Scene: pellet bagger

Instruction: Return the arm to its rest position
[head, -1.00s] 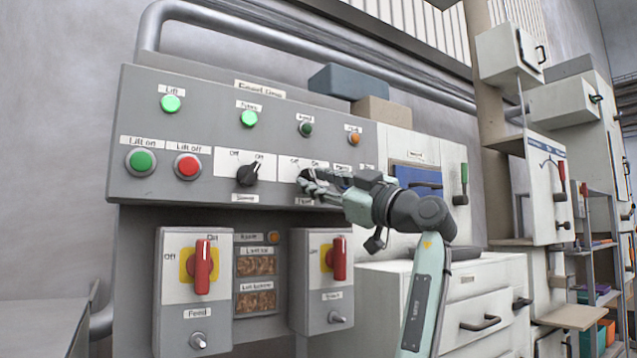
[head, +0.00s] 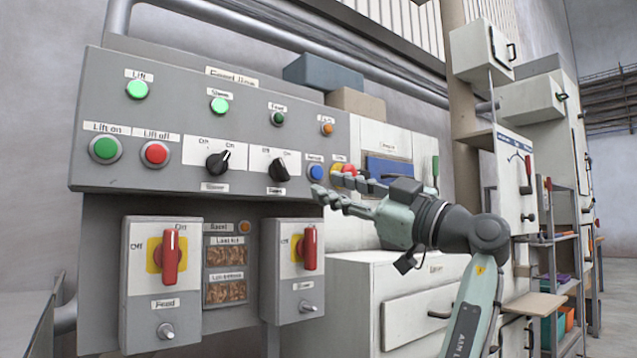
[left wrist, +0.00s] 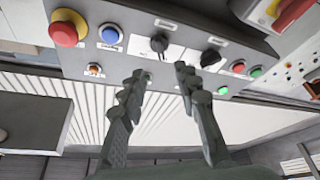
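My left gripper (head: 328,183) is in front of the lower right part of the grey control panel (head: 110,165). Its arm comes up from the bottom right. The two fingers are apart with nothing between them, as the left wrist view (left wrist: 159,72) also shows. They are clear of the black selector knob (head: 278,170) to their left. A second black knob (head: 218,163) sits further left. The fingers are close to the blue button (head: 316,172) and the red mushroom button (head: 347,170), which is partly hidden. My right gripper is not in view.
Two switch boxes with red handles (head: 170,257) (head: 310,248) hang below the panel. The lift lamp (head: 137,89) and the lamp beside it (head: 219,105) glow green. A white cabinet (head: 350,290) stands behind my arm. Shelves (head: 565,260) are at the right.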

